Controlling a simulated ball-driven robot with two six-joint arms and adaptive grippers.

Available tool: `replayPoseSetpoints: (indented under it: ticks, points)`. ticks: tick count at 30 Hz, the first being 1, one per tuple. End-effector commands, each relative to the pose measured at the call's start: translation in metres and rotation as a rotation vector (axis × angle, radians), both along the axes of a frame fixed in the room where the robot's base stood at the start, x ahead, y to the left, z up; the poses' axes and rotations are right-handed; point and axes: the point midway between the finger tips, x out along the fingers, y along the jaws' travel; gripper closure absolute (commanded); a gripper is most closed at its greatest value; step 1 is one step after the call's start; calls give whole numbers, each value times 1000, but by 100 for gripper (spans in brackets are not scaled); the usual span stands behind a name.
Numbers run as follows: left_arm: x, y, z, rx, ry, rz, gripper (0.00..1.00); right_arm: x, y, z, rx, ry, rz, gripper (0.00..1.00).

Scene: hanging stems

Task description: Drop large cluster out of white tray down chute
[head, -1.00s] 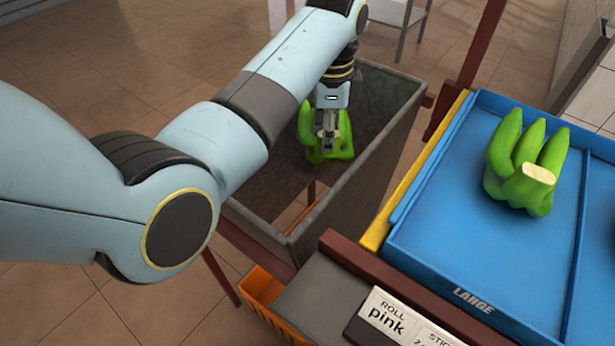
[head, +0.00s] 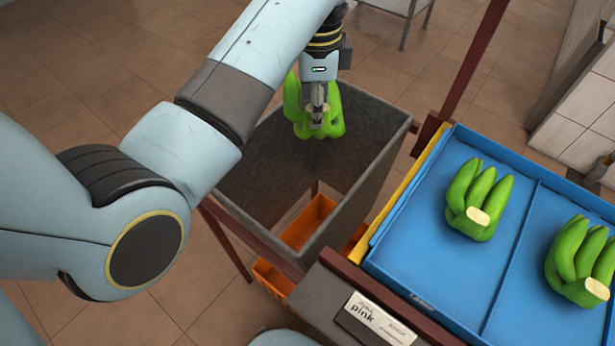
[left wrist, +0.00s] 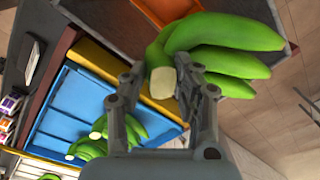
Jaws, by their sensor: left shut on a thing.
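My left gripper (head: 318,117) is shut on the stem end of a green banana cluster (head: 336,122). The fingers hang down over the open top of the grey, box-like chute (head: 376,165), towards its far left side. The cluster's height above the rim is hard to tell. In the left wrist view the cluster (left wrist: 225,33) shows its pale cut end between the gripper's fingers (left wrist: 163,82), with bananas spreading right. My right gripper is out of view.
A blue divided tray (head: 405,245) stands right of the chute. One green cluster (head: 478,195) lies in its left compartment and another (head: 580,262) in the right. An orange crate (head: 308,222) shows through the chute. A dark red post (head: 475,65) rises behind.

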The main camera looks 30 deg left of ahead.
Motion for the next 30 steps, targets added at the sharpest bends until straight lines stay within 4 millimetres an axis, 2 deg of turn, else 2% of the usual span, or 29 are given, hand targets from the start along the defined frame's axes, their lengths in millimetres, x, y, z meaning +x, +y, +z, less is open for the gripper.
replayPoseSetpoints:
  ticks: [1, 3, 8, 21, 30]
  points:
    - [-1, 1, 11, 0, -5, 3, 100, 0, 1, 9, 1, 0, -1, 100]
    - [-2, 1, 15, 0, -5, 5, 100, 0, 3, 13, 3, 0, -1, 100]
    - [-4, 1, 15, 1, -3, 8, 100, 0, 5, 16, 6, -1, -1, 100]
    - [-4, 1, -29, 1, -3, 8, 100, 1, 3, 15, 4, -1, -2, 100]
    - [-4, 1, -42, 0, -4, 8, 100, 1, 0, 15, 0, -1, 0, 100]
